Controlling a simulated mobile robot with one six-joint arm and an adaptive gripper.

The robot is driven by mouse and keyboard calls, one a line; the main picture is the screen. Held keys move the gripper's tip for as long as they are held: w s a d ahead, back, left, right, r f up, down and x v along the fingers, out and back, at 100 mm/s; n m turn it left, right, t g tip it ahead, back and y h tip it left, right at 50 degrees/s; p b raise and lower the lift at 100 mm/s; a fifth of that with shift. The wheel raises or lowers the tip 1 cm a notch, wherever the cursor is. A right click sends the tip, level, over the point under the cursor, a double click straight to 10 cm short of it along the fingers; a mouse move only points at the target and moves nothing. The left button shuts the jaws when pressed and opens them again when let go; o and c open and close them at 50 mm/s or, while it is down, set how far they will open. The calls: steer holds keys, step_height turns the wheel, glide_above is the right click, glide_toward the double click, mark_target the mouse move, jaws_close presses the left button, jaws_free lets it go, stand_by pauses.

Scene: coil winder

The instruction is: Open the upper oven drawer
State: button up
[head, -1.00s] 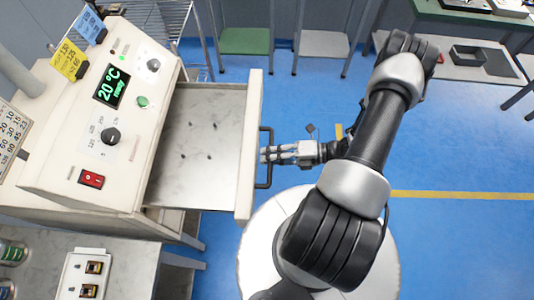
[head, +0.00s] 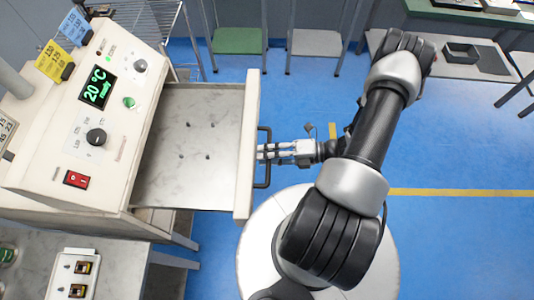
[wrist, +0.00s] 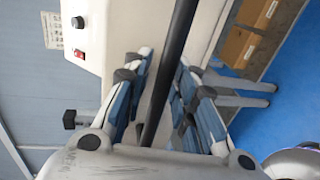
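The upper oven drawer is slid well out of the cream oven (head: 120,60), and its bare metal floor (head: 170,175) with several small dark spots shows in the head view. The cream drawer front (head: 246,130) carries a dark bar handle (head: 264,180). My gripper (head: 264,151) is at the middle of this handle, coming from the right. The exact contact at the fingertips is partly hidden.
The oven panel has a green display (head: 97,87), a knob (head: 96,137) and a red switch (head: 76,180). A grey bench (head: 118,265) stands below left. A wire rack (head: 150,25) stands behind the oven. Blue floor (head: 440,150) is clear to the right.

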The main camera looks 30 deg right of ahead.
steer(key=shift+o, duration=0.4)
steer(key=v, duration=1.2)
steer(key=shift+a, duration=0.1)
